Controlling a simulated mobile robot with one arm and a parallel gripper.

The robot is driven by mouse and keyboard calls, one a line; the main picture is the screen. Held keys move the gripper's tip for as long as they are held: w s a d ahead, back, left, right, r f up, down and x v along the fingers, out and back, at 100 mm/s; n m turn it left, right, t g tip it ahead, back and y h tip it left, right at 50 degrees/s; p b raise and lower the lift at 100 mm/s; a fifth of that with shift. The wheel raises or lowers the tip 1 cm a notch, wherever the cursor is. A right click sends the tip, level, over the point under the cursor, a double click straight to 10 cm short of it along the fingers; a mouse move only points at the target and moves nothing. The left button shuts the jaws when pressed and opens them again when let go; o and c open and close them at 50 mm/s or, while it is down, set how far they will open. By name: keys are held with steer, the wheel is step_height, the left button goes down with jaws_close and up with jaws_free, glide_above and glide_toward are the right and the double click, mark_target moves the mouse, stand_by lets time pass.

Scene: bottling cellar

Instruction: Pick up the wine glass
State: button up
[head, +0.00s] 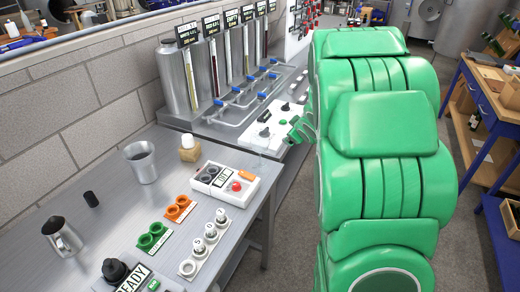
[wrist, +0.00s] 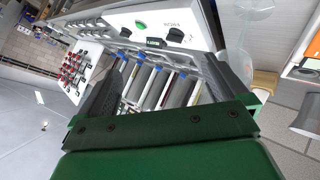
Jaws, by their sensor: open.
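The wine glass is clear and hard to see. In the wrist view, a faint transparent shape that looks like the wine glass (wrist: 246,38) is at the upper right, beyond and outside the right finger. In the head view, a faint outline that may be the wine glass (head: 265,139) is at the bench's right end, by the dispenser's front corner. My gripper (wrist: 165,62) is open, with nothing seen between its dark fingers. In the head view, my green arm fills the right middle, and the gripper's end (head: 301,130) shows only partly at its left edge.
The dispenser (head: 181,80) with tubes and blue taps stands behind the bench, against the block wall. A blue workbench (head: 478,100) stands at right.

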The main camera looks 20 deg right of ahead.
mark_target(266, 146)
steer(key=w+a+f+n+t+y, duration=0.1)
steer(key=w+f+n+t+y, duration=0.25)
steer(key=w+f+y, duration=0.35)
steer(key=s+a+m+t+y, duration=0.1)
steer(key=s+a+y, duration=0.1)
steer(key=s+a, duration=0.1)
steer(key=s+a+m+t+y, duration=0.1)
steer(key=s+a, duration=0.2)
steer(key=a, duration=0.1)
steer(key=shift+s+a+y, duration=0.1)
steer(key=shift+s+y, duration=0.2)
steer(key=shift+y, duration=0.1)
steer(key=shift+d+x, duration=0.2)
steer(key=shift+x, duration=1.75)
steer(key=shift+d+x, duration=0.15)
steer(key=shift+x, duration=1.8)
steer(key=shift+w, duration=0.15)
steer(key=c, duration=1)
